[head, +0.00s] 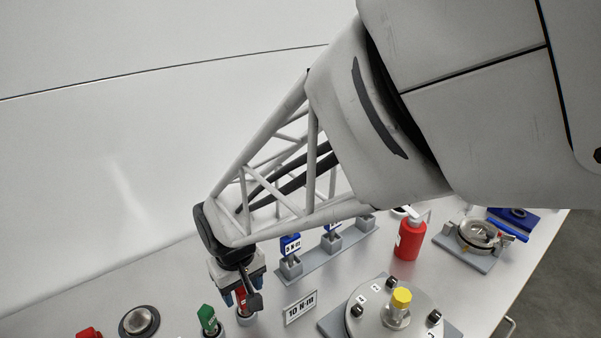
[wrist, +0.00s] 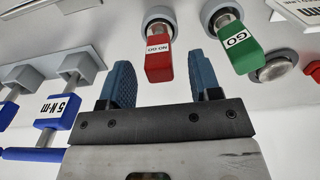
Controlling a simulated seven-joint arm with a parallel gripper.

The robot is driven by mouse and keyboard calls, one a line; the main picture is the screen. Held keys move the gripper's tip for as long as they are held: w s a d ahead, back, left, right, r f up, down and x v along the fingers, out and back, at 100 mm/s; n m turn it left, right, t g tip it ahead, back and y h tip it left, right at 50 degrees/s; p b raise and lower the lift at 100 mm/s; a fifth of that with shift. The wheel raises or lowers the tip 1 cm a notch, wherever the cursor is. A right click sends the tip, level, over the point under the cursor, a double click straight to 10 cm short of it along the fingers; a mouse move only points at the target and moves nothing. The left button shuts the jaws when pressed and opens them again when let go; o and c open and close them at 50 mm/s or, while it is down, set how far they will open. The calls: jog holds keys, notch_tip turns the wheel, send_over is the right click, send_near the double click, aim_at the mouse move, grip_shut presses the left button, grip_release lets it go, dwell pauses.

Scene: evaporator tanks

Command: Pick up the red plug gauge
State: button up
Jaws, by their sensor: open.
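The red plug gauge (wrist: 158,62), marked NO GO, stands with its end in a round grey holder (wrist: 158,17) in the wrist view. My gripper (wrist: 163,77) is open, with its blue fingers on either side of the red handle in that picture. I see a gap on both sides, and the depth between fingers and handle is hard to judge. In the head view my gripper (head: 236,294) is low over the table, and a bit of the red gauge (head: 241,297) shows between its fingers. The rest is hidden by the gripper.
A green GO gauge (wrist: 237,48) stands close beside the right finger, also in a holder. Blue-handled torque tools (head: 291,244) stand in a grey rack. A red bottle (head: 410,238) and a round lid with a yellow knob (head: 401,299) are to the right.

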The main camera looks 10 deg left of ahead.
jog(key=shift+f, duration=1.8)
jog(key=c, duration=1)
jog(key=shift+c, duration=0.2)
jog(key=shift+r, duration=0.15)
jog(key=shift+r, duration=1.45)
jog(key=shift+s+d+r, duration=0.15)
jog(key=shift+r, duration=0.1)
jog(key=s+d, duration=0.3)
jog(key=s+d+r, duration=0.1)
jog(key=s+d, duration=0.6)
jog(key=s, duration=0.1)
jog(key=shift+s+d+r, duration=0.15)
jog(key=shift+d, duration=0.2)
